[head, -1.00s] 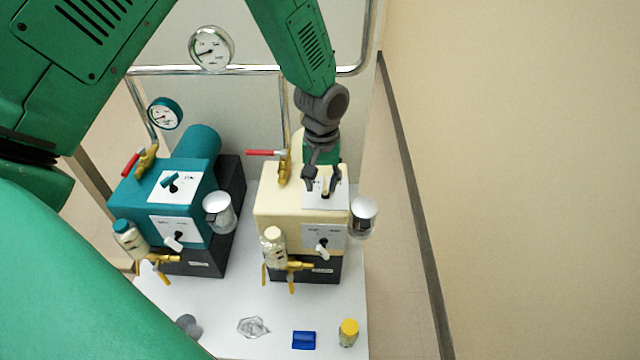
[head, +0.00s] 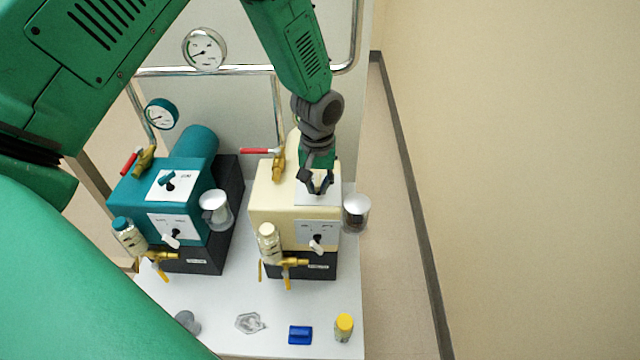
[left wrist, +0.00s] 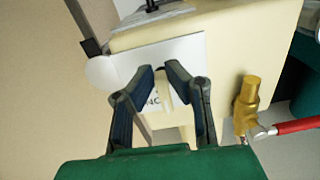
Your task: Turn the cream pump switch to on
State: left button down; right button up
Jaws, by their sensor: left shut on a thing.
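The cream pump (head: 275,213) stands on the white bench, right of the teal pump. Its top carries a white switch plate (head: 305,199), with the pump switch between my fingers. My left gripper (head: 320,188) reaches down from above and is shut on the switch. In the left wrist view, the two dark fingers of the left gripper (left wrist: 162,75) close on a cream handle (left wrist: 163,88) in front of the white plate (left wrist: 190,55). The fingers hide most of the switch and part of its lettering, so I cannot read its position. My right gripper is not in view.
The teal pump (head: 150,192) stands left. A red-handled brass valve (head: 278,165) is close beside the gripper, and a metal cup (head: 356,212) hangs at the cream pump's right.

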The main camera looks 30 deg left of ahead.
pick_arm(q)
jog(key=shift+a+r+m+p, duration=0.15)
jog(key=shift+a+m+p, duration=0.25)
jog(key=shift+m, duration=0.8)
jog(key=shift+m+p, duration=0.3)
jog(key=shift+m, duration=0.8)
jog(key=shift+w+a+m, duration=0.1)
jog(key=shift+a+m, duration=0.05)
jog(key=shift+m, duration=0.35)
jog(key=c, duration=1.7)
grip_release()
jog(key=shift+c, duration=0.2)
jog(key=shift+o, duration=0.7)
